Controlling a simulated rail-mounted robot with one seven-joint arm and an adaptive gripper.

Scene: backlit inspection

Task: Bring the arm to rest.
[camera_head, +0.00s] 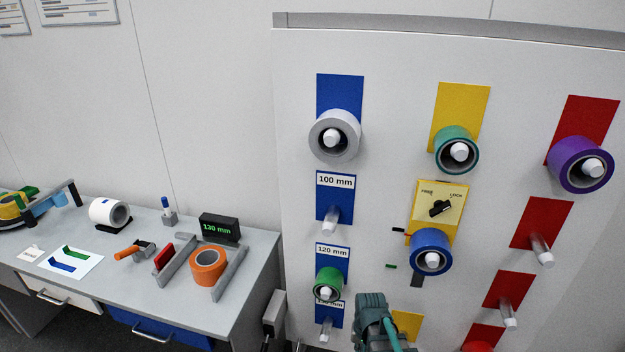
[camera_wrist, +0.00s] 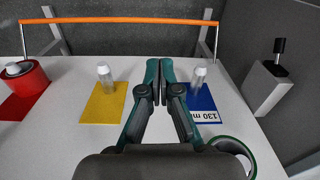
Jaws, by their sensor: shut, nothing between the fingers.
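My gripper (camera_wrist: 159,82) shows in the wrist view with its two dark and teal fingers together and nothing between them. It is in front of the pegboard's white face, between a bare peg on a yellow patch (camera_wrist: 104,104) at left and a bare peg on the blue 130 mm patch (camera_wrist: 203,104) at right. Whether the fingers touch the board cannot be told. In the head view a teal and dark part of my arm (camera_head: 372,318) stands at the lower middle, before the board's lower part; the fingertips cannot be made out there.
The white pegboard (camera_head: 385,60) carries tape rolls, including grey (camera_head: 316,144), purple (camera_head: 562,165), blue (camera_head: 417,253) and green (camera_head: 326,275). Bare pegs stick out. A FREE/LOCK knob panel (camera_head: 453,192) sits mid-board. An orange bar (camera_wrist: 120,20) crosses the wrist view. A workbench (camera_head: 215,322) stands left.

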